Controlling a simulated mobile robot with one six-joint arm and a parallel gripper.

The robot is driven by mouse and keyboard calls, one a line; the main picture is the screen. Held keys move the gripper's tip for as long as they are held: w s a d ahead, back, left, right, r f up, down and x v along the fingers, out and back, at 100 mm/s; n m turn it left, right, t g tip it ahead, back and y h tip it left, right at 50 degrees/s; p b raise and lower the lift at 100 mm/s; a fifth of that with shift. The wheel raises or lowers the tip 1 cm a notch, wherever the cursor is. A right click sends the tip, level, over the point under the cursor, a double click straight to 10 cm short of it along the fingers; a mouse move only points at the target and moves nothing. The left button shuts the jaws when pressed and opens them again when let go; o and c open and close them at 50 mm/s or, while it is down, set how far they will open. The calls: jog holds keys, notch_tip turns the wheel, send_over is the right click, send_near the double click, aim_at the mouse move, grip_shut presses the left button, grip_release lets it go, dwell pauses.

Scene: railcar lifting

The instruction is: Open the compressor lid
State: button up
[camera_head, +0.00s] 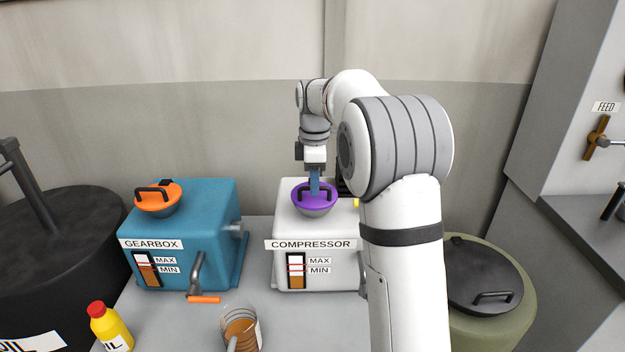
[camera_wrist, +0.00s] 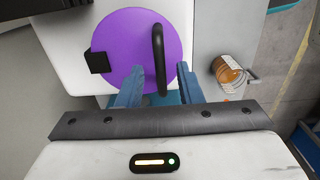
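The compressor (camera_head: 290,237) is a white box with a label and a MAX/MIN level gauge on its front. Its round purple lid (camera_head: 302,188) sits flat on top and appears closed. In the wrist view the purple lid (camera_wrist: 122,45) shows a black bar handle (camera_wrist: 158,45) and a black block at its left edge. My gripper (camera_head: 315,190) points down over the lid. In the wrist view my gripper (camera_wrist: 160,78) is open, with a blue finger on either side of the handle and gaps between them. Contact with the lid cannot be told.
The teal gearbox (camera_head: 182,220) with an orange lid (camera_head: 158,197) stands to the left. A glass jug (camera_head: 241,330) of brown liquid and a yellow oil bottle (camera_head: 110,328) stand in front. A green barrel (camera_head: 512,325) is at the right.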

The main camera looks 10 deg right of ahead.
jog(key=shift+c, duration=0.4)
grip_shut()
